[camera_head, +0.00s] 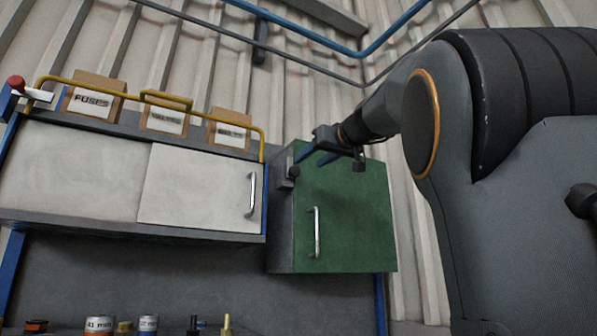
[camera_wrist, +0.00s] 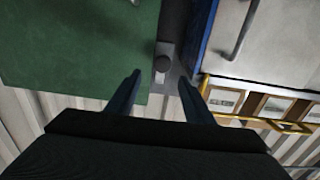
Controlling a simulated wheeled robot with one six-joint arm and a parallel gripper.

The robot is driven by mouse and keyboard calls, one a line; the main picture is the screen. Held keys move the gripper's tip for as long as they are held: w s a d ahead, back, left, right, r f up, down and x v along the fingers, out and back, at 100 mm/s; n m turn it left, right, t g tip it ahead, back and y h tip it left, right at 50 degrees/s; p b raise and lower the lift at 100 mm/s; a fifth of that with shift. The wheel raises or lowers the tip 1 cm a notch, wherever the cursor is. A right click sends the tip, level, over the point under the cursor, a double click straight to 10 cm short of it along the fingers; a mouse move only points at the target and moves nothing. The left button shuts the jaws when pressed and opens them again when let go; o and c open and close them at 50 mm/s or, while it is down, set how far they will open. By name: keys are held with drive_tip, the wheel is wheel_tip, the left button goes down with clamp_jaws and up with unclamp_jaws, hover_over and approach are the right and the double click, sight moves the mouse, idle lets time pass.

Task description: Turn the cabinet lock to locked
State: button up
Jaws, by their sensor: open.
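The green cabinet (camera_head: 350,215) hangs on the wall at the centre right, its door closed. Its lock (camera_head: 284,174), a grey plate with a dark round knob, sits on the grey part beside the door's left edge. In the wrist view, the lock knob (camera_wrist: 163,64) appears between and just beyond my fingertips, with the green door (camera_wrist: 70,50) to its left. My gripper (camera_head: 311,156) is open and empty in front of the cabinet's upper left. In the wrist view, my gripper (camera_wrist: 159,80) has a finger on either side of the knob's line, apart from it. I cannot tell which way the lock is set.
A white sliding-door cabinet (camera_head: 195,190) adjoins on the left, with a yellow rail (camera_head: 263,140) and labelled boxes (camera_head: 94,95) on top. The green door has a vertical metal handle (camera_head: 316,232). Cans (camera_head: 100,325) and small items stand below. Blue pipe (camera_head: 330,42) runs above.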

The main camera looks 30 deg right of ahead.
sight(296, 169)
drive_tip(key=w+p, duration=0.1)
drive_tip(key=w, duration=0.1)
drive_tip(key=w+p, duration=0.1)
drive_tip(key=w, duration=0.1)
drive_tip(key=w+p, duration=0.1)
drive_tip(key=w, duration=0.2)
drive_tip(key=shift+w+a+f, duration=0.1)
drive_tip(key=shift+a, duration=0.25)
drive_tip(key=c, duration=1)
